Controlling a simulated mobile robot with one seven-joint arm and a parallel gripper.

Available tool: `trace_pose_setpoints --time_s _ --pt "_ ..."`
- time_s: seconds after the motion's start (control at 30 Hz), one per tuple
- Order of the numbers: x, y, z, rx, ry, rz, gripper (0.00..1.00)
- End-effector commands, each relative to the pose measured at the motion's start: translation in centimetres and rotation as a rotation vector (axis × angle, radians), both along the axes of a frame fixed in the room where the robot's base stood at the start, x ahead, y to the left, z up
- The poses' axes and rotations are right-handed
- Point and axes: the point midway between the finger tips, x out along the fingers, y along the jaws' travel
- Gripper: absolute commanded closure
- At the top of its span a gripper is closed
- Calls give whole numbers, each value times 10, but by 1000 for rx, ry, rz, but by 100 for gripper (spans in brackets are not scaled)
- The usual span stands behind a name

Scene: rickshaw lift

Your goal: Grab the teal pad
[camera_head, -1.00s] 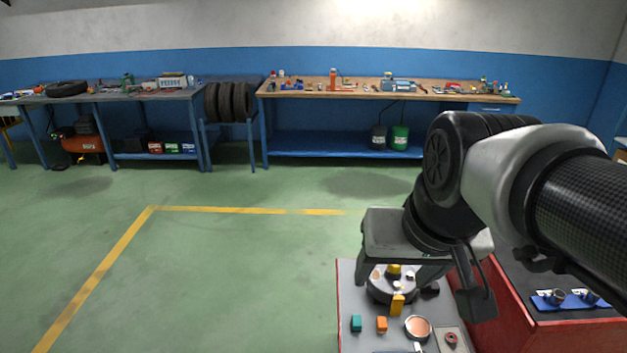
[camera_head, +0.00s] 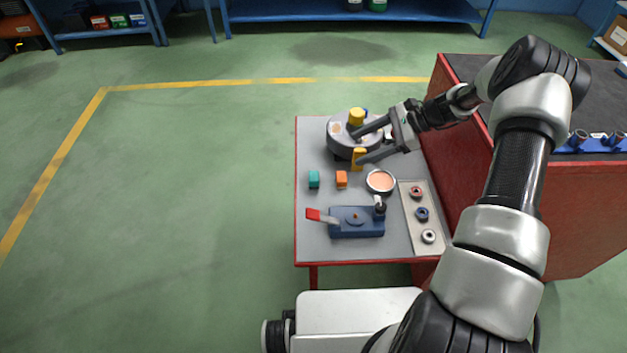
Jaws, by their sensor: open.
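The teal pad (camera_head: 314,179) is a small teal block on the grey tabletop near its left edge. An orange block (camera_head: 341,179) sits just to its right, with a small gap. My gripper (camera_head: 358,147) is open, its two fingers pointing left over the table near the round dark turntable (camera_head: 341,146). It is up and to the right of the teal pad and apart from it. A yellow knob (camera_head: 356,116) stands on the turntable by the upper finger.
A round dish (camera_head: 380,181) lies right of the orange block. A blue fixture with a red-handled lever (camera_head: 357,222) stands in front. A tray (camera_head: 432,242) holds several rings at right. A red cabinet (camera_head: 459,165) borders the table. Floor at left is clear.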

Motion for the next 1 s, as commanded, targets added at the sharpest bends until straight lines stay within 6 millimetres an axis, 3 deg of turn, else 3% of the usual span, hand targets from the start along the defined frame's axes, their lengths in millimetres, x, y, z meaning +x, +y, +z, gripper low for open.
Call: trace_pose_setpoints --time_s 0.03,0.2,0.37,0.8,1.0 --pt "2 -3 -33 50 35 -51 38" --pt "8 -11 -81 153 107 -163 38" --pt "10 -3 -97 183 127 -193 38" --pt "24 75 -140 181 127 -191 38" --pt "28 92 -149 180 126 -191 38"
